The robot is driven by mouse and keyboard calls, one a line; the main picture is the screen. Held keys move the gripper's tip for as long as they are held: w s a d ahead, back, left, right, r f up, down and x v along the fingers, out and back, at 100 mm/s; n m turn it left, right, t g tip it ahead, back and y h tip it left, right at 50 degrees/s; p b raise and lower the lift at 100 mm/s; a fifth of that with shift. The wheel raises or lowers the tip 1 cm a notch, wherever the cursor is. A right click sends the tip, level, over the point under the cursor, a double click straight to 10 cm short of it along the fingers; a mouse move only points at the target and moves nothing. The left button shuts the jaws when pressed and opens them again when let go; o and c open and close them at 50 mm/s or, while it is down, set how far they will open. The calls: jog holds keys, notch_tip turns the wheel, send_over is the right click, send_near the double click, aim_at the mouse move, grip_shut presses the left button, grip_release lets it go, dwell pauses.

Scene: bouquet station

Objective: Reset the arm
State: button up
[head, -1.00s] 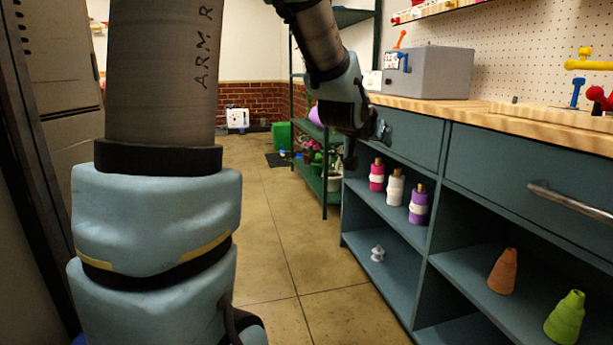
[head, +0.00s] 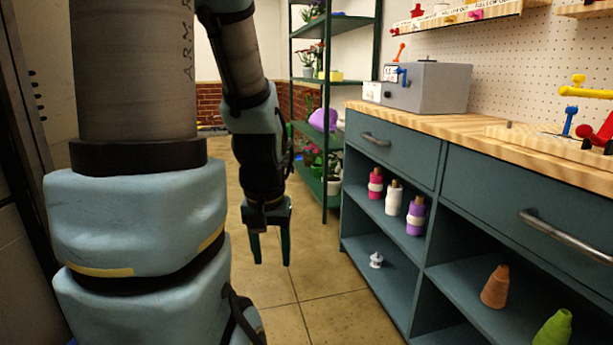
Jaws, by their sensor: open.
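My gripper (head: 271,258) hangs below my arm in the head view, left of the blue-grey cabinet. Its two dark fingers point down and stand apart, with nothing between them. It is over the open floor, clear of the cabinet and the shelf rack. My upper arm fills the left of the view and hides part of the floor and the far wall.
A blue-grey cabinet (head: 391,173) with a wooden top stands at the right, holding spools and cones on open shelves. A grey box (head: 428,88) sits on top. A green shelf rack (head: 338,77) with plants stands behind. Tiled floor (head: 330,310) is free between.

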notch_tip(320, 180, up, 22)
jog(key=p, duration=2)
jog(key=shift+c, duration=0.4)
